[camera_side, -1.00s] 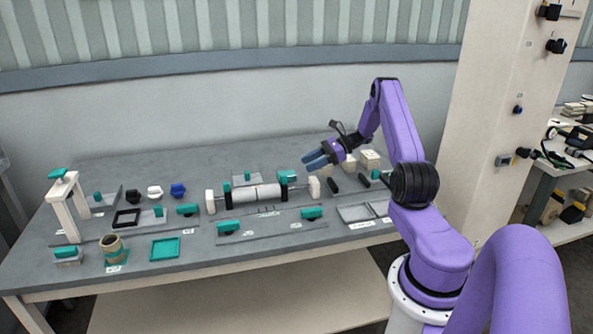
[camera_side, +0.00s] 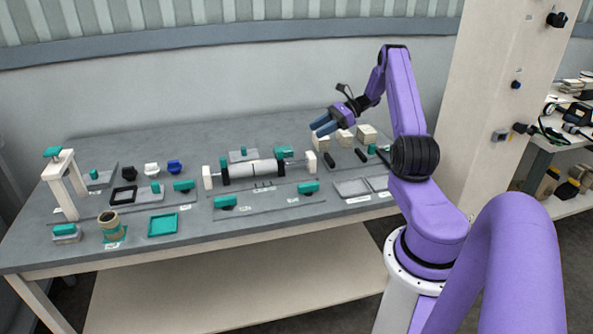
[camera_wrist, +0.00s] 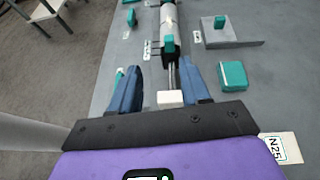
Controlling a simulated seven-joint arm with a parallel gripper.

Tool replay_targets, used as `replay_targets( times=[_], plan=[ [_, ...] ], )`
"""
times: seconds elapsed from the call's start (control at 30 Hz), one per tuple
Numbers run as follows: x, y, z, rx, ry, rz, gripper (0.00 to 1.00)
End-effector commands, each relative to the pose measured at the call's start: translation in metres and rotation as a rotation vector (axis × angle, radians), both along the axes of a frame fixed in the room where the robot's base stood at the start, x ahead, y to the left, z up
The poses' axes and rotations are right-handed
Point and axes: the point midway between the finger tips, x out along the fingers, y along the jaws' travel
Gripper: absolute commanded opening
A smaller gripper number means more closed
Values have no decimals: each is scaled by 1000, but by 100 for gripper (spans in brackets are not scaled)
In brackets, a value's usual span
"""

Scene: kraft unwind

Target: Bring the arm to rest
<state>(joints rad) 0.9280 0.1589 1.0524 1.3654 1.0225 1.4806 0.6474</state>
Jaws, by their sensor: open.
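My gripper (camera_side: 324,126) hangs in the air above the right end of the roller assembly, well clear of the table in the side view. Its two blue fingers are apart, with nothing between them. In the wrist view my gripper (camera_wrist: 160,92) looks down past the roller shaft, and the fingers appear either side of the shaft's end block (camera_wrist: 170,98), which is below them. The white roll (camera_side: 252,168) lies across its supports on the grey table (camera_side: 150,250).
White blocks (camera_side: 367,134) stand at the table's back right. Grey trays (camera_side: 352,188) lie at the right. A teal tray (camera_side: 163,225), a brown cup (camera_side: 110,222) and a white frame (camera_side: 60,185) stand at the left. A tall pillar (camera_side: 470,110) rises behind my arm.

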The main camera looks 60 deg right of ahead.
Motion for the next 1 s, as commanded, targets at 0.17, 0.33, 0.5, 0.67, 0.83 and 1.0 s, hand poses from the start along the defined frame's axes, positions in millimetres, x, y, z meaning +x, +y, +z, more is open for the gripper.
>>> replay_targets(
  times=[0.17, 0.33, 0.5, 0.67, 0.83, 1.0],
  plan=[
    [33, 83, 20, -127, 7, 281, 47],
    [41, 170, 38, -269, -18, 587, 47],
    [28, 251, 54, -409, -77, 896, 47],
    [0, 316, 67, -535, -163, 1186, 47],
    [-42, 370, 79, -663, -291, 1491, 47],
    [-90, 409, 87, -779, -456, 1789, 47]
  ],
)
